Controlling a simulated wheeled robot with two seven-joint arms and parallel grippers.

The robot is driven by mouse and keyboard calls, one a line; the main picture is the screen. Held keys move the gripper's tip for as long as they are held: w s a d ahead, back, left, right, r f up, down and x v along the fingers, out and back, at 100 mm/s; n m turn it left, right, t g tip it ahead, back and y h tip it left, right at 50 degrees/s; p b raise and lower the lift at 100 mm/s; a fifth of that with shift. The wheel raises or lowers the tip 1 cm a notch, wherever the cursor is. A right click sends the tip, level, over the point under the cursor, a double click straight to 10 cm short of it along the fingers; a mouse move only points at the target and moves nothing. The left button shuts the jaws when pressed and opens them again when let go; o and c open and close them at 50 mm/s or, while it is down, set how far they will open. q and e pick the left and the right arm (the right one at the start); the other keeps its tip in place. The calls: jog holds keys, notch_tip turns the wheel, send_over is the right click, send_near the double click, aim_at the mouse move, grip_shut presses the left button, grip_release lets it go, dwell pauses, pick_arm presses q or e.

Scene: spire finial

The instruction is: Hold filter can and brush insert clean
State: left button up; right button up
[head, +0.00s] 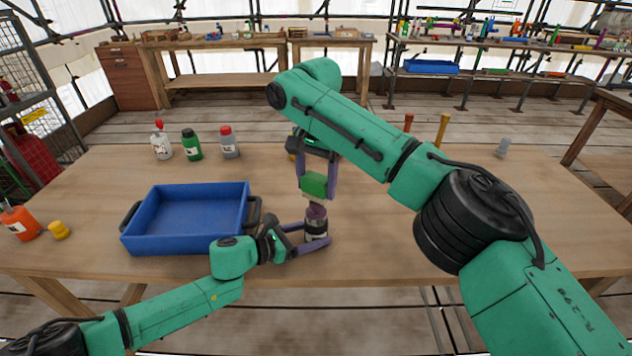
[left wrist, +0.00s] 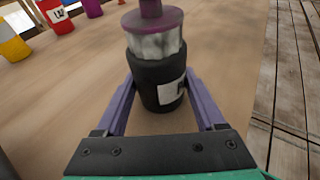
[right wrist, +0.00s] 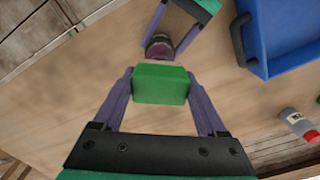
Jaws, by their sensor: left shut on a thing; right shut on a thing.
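A black can (left wrist: 152,82) with a white label stands upright on the table; it also shows in the head view (head: 316,236). A pale, ribbed insert (left wrist: 157,46) with a purple cap and knob (left wrist: 152,18) rises out of it. My left gripper (head: 314,241) is shut around the can, one finger on each side. My right gripper (head: 317,185) points down above the insert, shut on a green block (head: 313,185), also in the right wrist view (right wrist: 160,84). A pale band, apparently bristles, shows beneath the block. I cannot tell whether it touches the purple knob.
A blue tray (head: 131,238) with black handles lies left of the can. White, green and grey bottles (head: 229,143) stand behind it. An orange bottle (head: 20,222) and yellow cap (head: 59,231) are at far left. The table right of the can is mostly clear.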

jog(key=shift+f, duration=0.55)
dwell(0.4)
